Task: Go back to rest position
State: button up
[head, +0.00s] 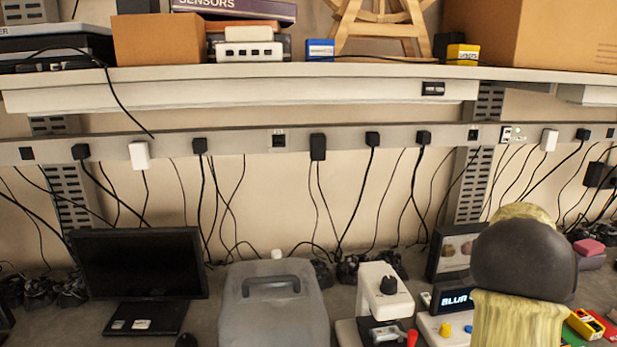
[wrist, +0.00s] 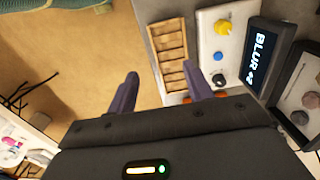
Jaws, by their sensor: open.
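My gripper (wrist: 160,90) shows in the wrist view with its two dark purple fingers spread apart and nothing between them. It is over the front edge of the workbench, with tan floor below the left finger. A wooden slotted tray (wrist: 170,62) lies just beyond the fingers. In the head view my arm rises at the lower right, and the gripper itself is not visible there.
A white panel with knobs (wrist: 222,45) and a display reading "BLUR" (wrist: 268,58) are beside the tray. In the head view a monitor (head: 139,262), a grey case (head: 272,310) and a white device (head: 384,290) stand on the bench. A shelf (head: 250,72) runs above.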

jog(key=s+a+f+n+t, duration=0.1)
jog(key=s+a+n, duration=0.3)
jog(key=a, duration=0.5)
jog(key=s+a+f+n, duration=0.2)
jog(key=s+a+n, duration=0.2)
jog(key=a+n, duration=0.3)
jog(key=s+a+f+n+t, duration=0.1)
jog(key=s+a+n, duration=0.3)
jog(key=a, duration=0.8)
jog(key=shift+s+a+f+n+t, duration=0.35)
jog(key=shift+f+n, duration=0.35)
jog(key=shift+n, duration=0.4)
